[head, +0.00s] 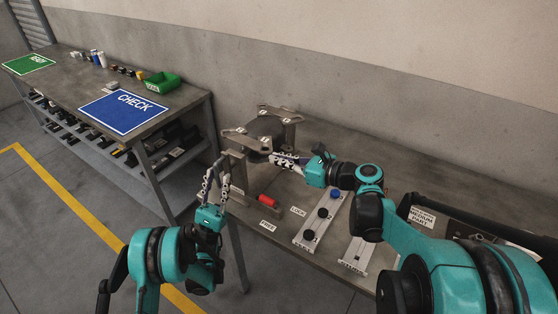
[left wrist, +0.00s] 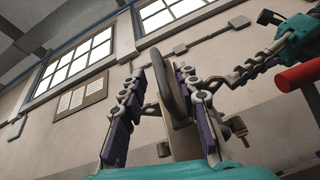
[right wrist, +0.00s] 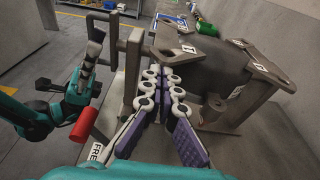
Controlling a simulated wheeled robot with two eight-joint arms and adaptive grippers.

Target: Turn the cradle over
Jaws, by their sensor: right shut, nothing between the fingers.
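The cradle (head: 268,128) is a grey metal frame with end plates around a dark body, on the far part of the bench; it also shows in the right wrist view (right wrist: 205,75). My left gripper (head: 214,172) points up at the cradle's left end. Its fingers are apart, with a dark curved bar (left wrist: 172,88) visible between them in the left wrist view; whether they touch it I cannot tell. My right gripper (head: 279,160) is shut and empty close beside the cradle's near side, fingers together in the right wrist view (right wrist: 168,75).
LOCK (head: 298,211) and FREE (head: 267,226) labels lie on the bench near the red handle. A plate with dark and blue knobs (head: 309,236) is to the right. A second bench with a blue CHECK mat (head: 123,112) and green bin (head: 162,82) stands left, across a gap.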

